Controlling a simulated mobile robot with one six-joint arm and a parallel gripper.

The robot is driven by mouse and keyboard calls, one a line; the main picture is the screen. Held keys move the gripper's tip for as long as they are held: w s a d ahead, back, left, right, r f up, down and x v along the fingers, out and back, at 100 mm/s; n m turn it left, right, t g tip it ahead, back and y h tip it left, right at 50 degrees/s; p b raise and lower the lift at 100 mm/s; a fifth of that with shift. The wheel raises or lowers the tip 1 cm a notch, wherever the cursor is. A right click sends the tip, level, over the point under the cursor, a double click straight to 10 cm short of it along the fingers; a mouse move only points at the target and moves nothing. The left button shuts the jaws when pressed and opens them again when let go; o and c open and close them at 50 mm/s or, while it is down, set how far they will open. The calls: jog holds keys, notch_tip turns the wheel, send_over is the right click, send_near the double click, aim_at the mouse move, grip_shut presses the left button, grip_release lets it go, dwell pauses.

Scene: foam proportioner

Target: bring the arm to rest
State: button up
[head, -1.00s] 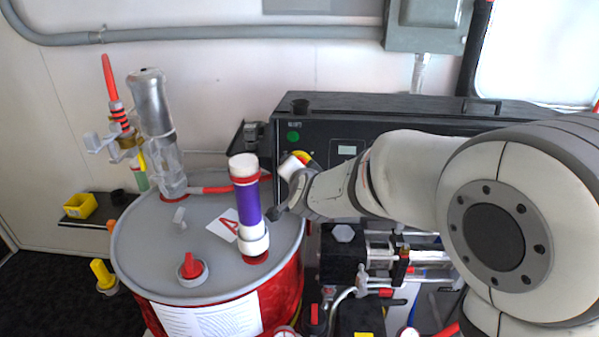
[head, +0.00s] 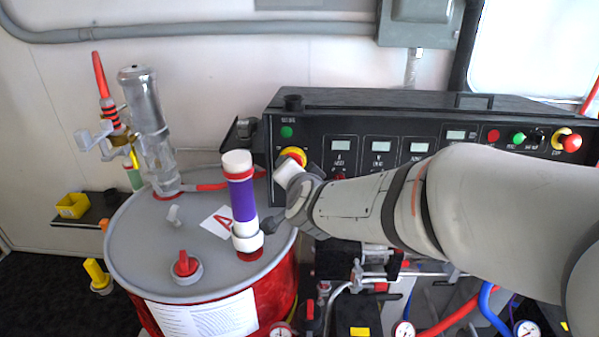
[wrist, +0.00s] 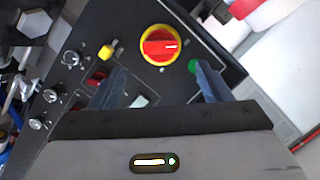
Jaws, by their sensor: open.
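My gripper (wrist: 160,86) is open and empty in the wrist view, with its two dark fingers apart. Between and beyond them is the black control panel (wrist: 180,88) with a red and yellow rotary knob (wrist: 160,45). The fingers look apart from the knob; the exact gap cannot be told. In the head view my arm reaches in from the right, and its end is in front of the left part of the panel, beside the knob (head: 293,155). The fingertips are mostly hidden there.
A red drum (head: 268,296) with a grey lid stands left of my arm's end. An upright purple and white tube (head: 243,200) on the lid is close to it. Hoses and gauges (head: 404,330) lie below my arm.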

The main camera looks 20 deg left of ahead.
jog(key=s+d+f+n+g+h, duration=0.1)
jog(key=s+d+f+g+h, duration=0.1)
jog(key=s+d, duration=0.4)
jog(key=s+d+f+n+g+h, duration=0.1)
jog(key=s+d+g, duration=0.3)
jog(key=d, duration=1.1)
jog(key=s+d+f+n+g+h, duration=0.2)
jog(key=s+d+f+g, duration=0.1)
jog(key=s+d, duration=0.7)
jog(key=shift+d+f+n+h, duration=0.15)
jog(key=shift+d+n+h, duration=0.15)
jog(key=shift+d, duration=0.2)
